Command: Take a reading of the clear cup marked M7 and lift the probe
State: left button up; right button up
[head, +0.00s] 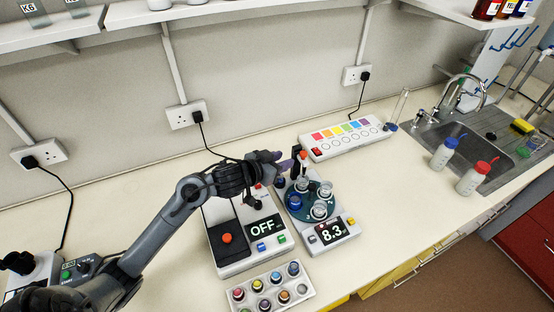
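My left gripper (283,161) reaches in from the left, with its purplish fingertips beside the upright dark probe (304,156). I cannot tell whether the fingers touch the probe or how far they are apart. The probe stands at the back of a round teal carousel (307,201). Clear cups (325,189), (319,209) sit on the carousel, with another (302,184) near the probe. I cannot read M7 on any of them. The meter (334,234) in front shows 8.3. My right gripper is not in view.
Under my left arm stands a device (232,262) showing OFF, with a red button. A tray of colourful vials (270,288) lies in front. A color-chart strip (345,138) is behind right. Bench right of the meter is clear.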

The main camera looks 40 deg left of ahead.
pick_arm(q)
jog(key=shift+v, duration=0.85)
